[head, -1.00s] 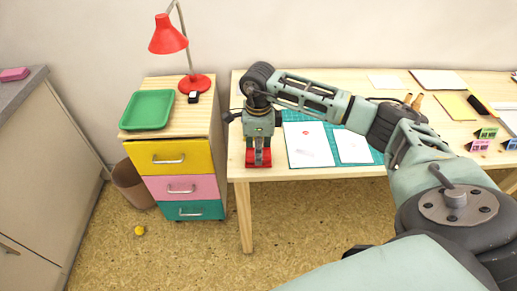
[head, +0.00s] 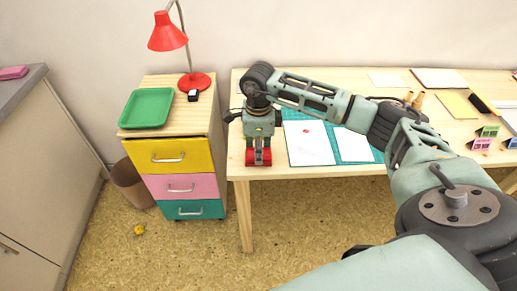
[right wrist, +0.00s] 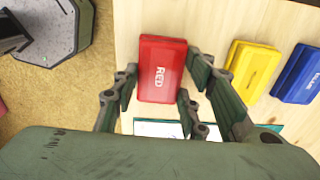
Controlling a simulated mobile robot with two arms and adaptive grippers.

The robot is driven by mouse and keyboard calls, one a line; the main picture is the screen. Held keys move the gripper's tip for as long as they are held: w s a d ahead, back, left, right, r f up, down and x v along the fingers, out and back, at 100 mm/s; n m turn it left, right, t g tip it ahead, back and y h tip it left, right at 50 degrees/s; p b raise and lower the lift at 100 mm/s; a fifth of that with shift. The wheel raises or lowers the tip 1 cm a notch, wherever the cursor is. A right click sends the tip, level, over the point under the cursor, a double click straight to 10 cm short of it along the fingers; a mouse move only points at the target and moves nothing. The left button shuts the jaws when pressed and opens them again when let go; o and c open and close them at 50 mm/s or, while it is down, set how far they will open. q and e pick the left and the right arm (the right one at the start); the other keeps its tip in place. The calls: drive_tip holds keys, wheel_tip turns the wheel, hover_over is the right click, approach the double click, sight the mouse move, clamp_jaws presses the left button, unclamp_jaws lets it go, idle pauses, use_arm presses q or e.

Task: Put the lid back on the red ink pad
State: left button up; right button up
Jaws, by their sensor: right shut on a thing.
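A red ink pad piece (head: 258,157) labelled "RED" is at the front left edge of the wooden table. In the right wrist view its flat red top (right wrist: 161,75) lies between my fingers. My right gripper (head: 258,150) points down at it, with a finger on either side. My right gripper (right wrist: 158,102) is shut on the red lid. I cannot tell whether the lid rests on the pad or hangs just above it, as the part beneath is hidden. My left gripper is not in view.
A yellow ink pad (right wrist: 252,72) and a blue ink pad (right wrist: 298,75) stand beside the red one. A teal mat (head: 286,143) with white papers is to the right. A drawer unit (head: 180,155) with a green tray (head: 147,109) stands left, across a gap.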

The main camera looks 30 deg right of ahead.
drive_tip(key=shift+f, duration=0.1)
idle(0.5)
drive_tip(key=o, duration=0.9)
drive_tip(key=shift+o, duration=0.5)
drive_tip(key=o, duration=0.3)
drive_tip(key=shift+o, duration=0.2)
drive_tip(key=shift+r+p, duration=2.2)
drive_tip(key=shift+r, duration=1.35)
drive_tip(key=shift+c, duration=0.4)
